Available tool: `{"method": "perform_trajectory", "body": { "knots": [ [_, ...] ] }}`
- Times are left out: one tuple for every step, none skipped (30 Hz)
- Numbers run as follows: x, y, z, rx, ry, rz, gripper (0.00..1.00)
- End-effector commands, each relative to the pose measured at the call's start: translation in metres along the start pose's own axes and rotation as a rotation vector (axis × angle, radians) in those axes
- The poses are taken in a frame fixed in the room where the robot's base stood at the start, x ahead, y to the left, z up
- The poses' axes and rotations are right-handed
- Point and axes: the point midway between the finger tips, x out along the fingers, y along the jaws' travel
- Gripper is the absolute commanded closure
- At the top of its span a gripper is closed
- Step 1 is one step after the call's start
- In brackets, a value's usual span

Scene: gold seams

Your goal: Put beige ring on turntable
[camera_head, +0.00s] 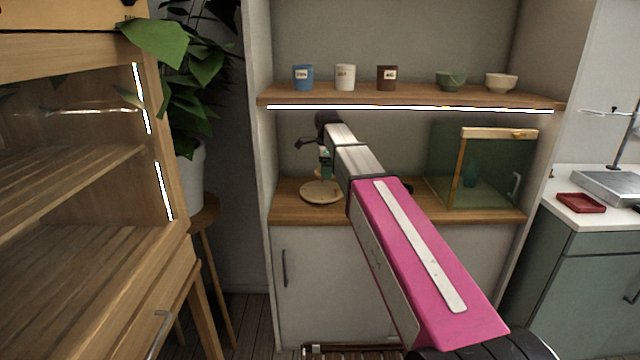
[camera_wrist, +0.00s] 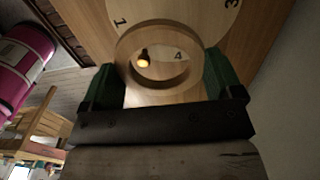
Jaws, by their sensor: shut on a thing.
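The turntable is a round pale wooden disc (camera_head: 313,195) on the wooden counter of the alcove, left of centre in the head view. In the wrist view the disc (camera_wrist: 185,12) carries printed numbers, with 1, 3 and 4 readable. My gripper (camera_wrist: 160,76) has green fingers, shut on opposite sides of the beige ring (camera_wrist: 122,48). The number 4 and a small brownish thing with a bright spot (camera_wrist: 143,61) show through the ring's opening. In the head view my gripper (camera_head: 325,168) is over the disc; the ring is hard to make out. I cannot tell whether ring and disc touch.
A glass case (camera_head: 485,168) with a wooden frame stands right of my arm on the counter. A shelf (camera_head: 410,97) above holds several cups and bowls. A wooden cabinet (camera_head: 90,190) and a potted plant (camera_head: 190,80) are at the left.

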Motion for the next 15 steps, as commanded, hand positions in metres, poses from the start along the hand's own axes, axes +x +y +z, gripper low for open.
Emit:
{"method": "perform_trajectory", "body": {
  "knots": [
    [-0.001,-0.014,0.009,-0.001,0.0,0.0,0.37],
    [-0.001,-0.019,0.013,-0.001,0.0,0.0,0.37],
    [-0.001,-0.025,0.018,0.0,0.0,0.0,0.37],
    [-0.001,-0.029,0.022,0.0,0.0,0.001,0.37],
    [0.0,-0.033,0.025,0.0,0.0,0.001,0.37],
    [0.011,-0.026,0.022,0.001,0.001,0.003,0.37],
    [0.015,-0.025,0.021,0.001,0.001,0.002,0.37],
    [0.019,-0.025,0.021,0.001,0.0,0.002,0.37],
    [0.024,-0.025,0.021,0.001,0.0,0.001,0.37],
    [0.026,-0.025,0.021,0.001,0.0,0.001,0.37],
    [0.028,-0.025,0.021,0.001,0.0,0.001,0.37],
    [0.03,-0.025,0.021,0.001,0.0,0.001,0.37],
    [0.031,-0.025,0.021,0.001,0.0,0.001,0.37],
    [0.032,-0.025,0.021,0.001,0.0,0.001,0.37],
    [0.034,-0.025,0.021,0.001,0.0,0.001,0.37]
  ]
}}
